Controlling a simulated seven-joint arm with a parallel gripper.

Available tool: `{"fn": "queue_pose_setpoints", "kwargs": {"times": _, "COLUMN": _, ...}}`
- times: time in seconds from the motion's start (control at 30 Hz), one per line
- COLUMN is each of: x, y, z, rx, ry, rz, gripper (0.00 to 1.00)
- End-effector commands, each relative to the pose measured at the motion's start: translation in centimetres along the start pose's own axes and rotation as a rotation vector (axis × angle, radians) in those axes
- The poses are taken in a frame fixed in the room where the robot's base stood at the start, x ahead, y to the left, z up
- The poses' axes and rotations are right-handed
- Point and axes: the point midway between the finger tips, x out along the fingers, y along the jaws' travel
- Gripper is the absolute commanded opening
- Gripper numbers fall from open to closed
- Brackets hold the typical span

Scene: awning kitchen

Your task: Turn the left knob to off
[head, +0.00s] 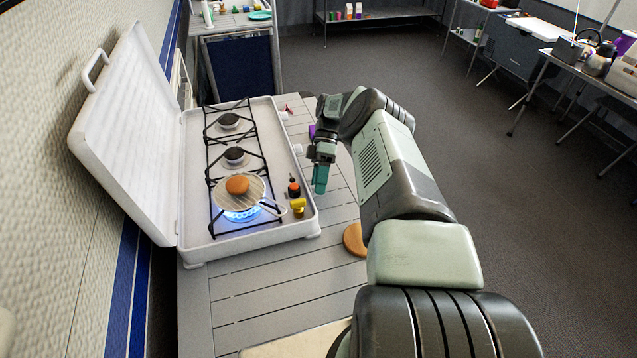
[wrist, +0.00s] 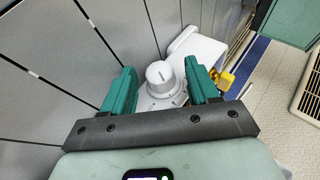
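A white camping stove (head: 190,222) with its lid open stands on a slatted table. My gripper (head: 320,178) is at the stove's right side, pointing down. In the wrist view my gripper (wrist: 163,88) is open, with a round white knob (wrist: 160,76) showing in the gap between its teal fingers. I cannot tell whether the fingers touch it.
A round brown board (head: 355,239) lies on the table, partly behind my arm.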

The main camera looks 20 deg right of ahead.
Motion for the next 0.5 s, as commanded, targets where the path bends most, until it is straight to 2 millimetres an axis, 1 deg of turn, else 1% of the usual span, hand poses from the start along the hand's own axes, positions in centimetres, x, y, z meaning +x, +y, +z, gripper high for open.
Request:
{"fn": "queue_pose_setpoints", "kwargs": {"times": 0.3, "x": -0.3, "y": -0.2, "z": -0.1, "rx": -0.001, "ry": 0.001, "rz": 0.000, "gripper": 0.59}}
{"fn": "queue_pose_setpoints", "kwargs": {"times": 0.37, "x": -0.7, "y": -0.7, "z": -0.2, "rx": -0.001, "ry": 0.001, "rz": 0.001, "gripper": 0.59}}
{"fn": "queue_pose_setpoints", "kwargs": {"times": 0.5, "x": -2.3, "y": -2.4, "z": -0.8, "rx": 0.000, "ry": -0.001, "rz": 0.003, "gripper": 0.59}}
